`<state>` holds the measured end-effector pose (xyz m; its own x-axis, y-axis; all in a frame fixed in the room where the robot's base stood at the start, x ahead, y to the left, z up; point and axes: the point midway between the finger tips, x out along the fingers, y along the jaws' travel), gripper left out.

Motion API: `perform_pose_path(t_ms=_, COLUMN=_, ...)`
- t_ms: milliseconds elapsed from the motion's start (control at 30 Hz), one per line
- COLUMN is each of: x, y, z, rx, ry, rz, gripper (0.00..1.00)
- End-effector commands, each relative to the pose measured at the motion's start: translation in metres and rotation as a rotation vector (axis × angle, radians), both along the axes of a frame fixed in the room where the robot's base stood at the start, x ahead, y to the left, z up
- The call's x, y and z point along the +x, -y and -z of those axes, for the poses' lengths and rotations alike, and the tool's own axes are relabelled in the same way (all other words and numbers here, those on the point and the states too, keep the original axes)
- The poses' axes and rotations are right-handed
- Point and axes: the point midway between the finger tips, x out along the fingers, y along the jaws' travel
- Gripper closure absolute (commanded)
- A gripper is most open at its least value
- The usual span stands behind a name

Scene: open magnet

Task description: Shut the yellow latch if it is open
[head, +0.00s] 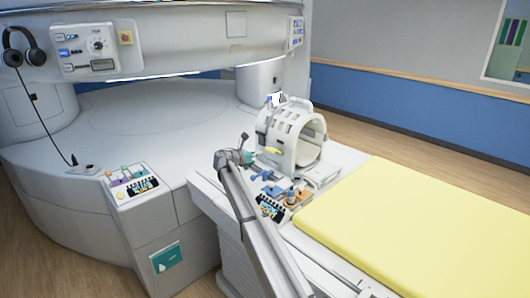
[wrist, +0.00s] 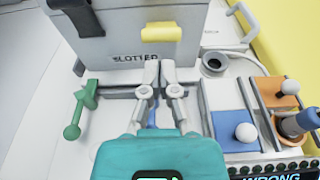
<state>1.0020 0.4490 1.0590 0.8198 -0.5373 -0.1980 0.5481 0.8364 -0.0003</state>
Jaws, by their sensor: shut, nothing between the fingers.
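A yellow latch piece (wrist: 161,31) sits on the front face of a grey box (wrist: 118,50) in the wrist view, beyond my fingertips. In the head view a yellow piece (head: 271,151) shows beside the white ring-shaped coil (head: 291,139). I cannot tell from these frames whether the latch is open or shut. My gripper (wrist: 156,72), with a teal body, is shut and empty. Its fingertips are just short of the box front, below the yellow piece; contact cannot be told.
A green lever (wrist: 78,112) stands left of my fingers. A yellow mattress (head: 400,225) covers the table on the right.

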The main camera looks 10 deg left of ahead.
Motion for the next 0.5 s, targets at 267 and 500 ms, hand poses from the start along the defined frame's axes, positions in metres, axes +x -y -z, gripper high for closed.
perform_pose_path(t_ms=267, x=-0.039, y=-0.025, z=0.011, rx=0.0, ry=0.0, rz=0.0, gripper=1.0)
perform_pose_path(t_ms=500, x=-0.057, y=-0.036, z=0.015, rx=0.001, ry=0.0, rz=0.001, gripper=1.0)
